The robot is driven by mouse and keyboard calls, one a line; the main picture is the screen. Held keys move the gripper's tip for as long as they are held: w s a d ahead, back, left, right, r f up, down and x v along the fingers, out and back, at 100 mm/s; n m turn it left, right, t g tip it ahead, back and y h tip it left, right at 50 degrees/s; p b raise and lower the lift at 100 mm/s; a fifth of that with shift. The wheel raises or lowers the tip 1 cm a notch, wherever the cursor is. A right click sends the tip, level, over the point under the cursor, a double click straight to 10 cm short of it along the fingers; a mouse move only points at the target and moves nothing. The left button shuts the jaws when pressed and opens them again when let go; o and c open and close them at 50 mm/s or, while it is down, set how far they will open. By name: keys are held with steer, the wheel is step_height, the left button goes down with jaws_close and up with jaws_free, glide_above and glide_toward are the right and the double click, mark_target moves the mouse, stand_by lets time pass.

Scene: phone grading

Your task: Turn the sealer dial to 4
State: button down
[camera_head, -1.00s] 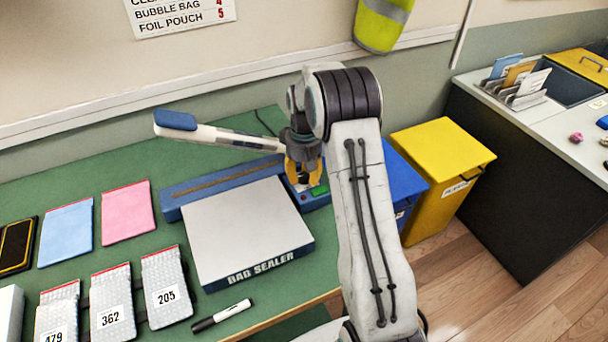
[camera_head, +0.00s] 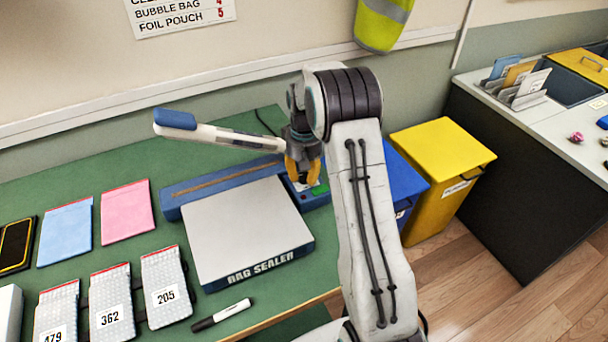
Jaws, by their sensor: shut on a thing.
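The bag sealer (camera_head: 250,232) stands on the green table, with a white plate, a blue rear bar and a raised white arm with a blue handle (camera_head: 175,119). My gripper (camera_head: 302,180) points down over the blue control end at the sealer's right rear. Its yellow fingers are shut around the dial there. The dial is mostly hidden by the fingers, and I cannot read which number it points to. A green patch (camera_head: 320,190) shows just right of the fingers.
Padded pouches (camera_head: 166,297), a pink pouch (camera_head: 127,211), a blue pouch (camera_head: 66,233) and a marker (camera_head: 221,314) lie on the table (camera_head: 120,165). A yellow bin (camera_head: 438,190) and a blue bin (camera_head: 402,185) stand to the right. A wall sign (camera_head: 180,14) is partly cut off.

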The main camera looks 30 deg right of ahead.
steer(key=m, duration=0.5)
steer(key=shift+f+b, duration=0.15)
steer(key=shift+b, duration=0.25)
steer(key=m, duration=0.5)
steer(key=shift+s, duration=0.1)
steer(key=m, duration=0.4)
steer(key=shift+b, duration=0.3)
steer(key=m, duration=0.4)
steer(key=shift+m, duration=0.3)
steer(key=c, duration=1.1)
jaws_free()
steer(key=shift+c, duration=0.2)
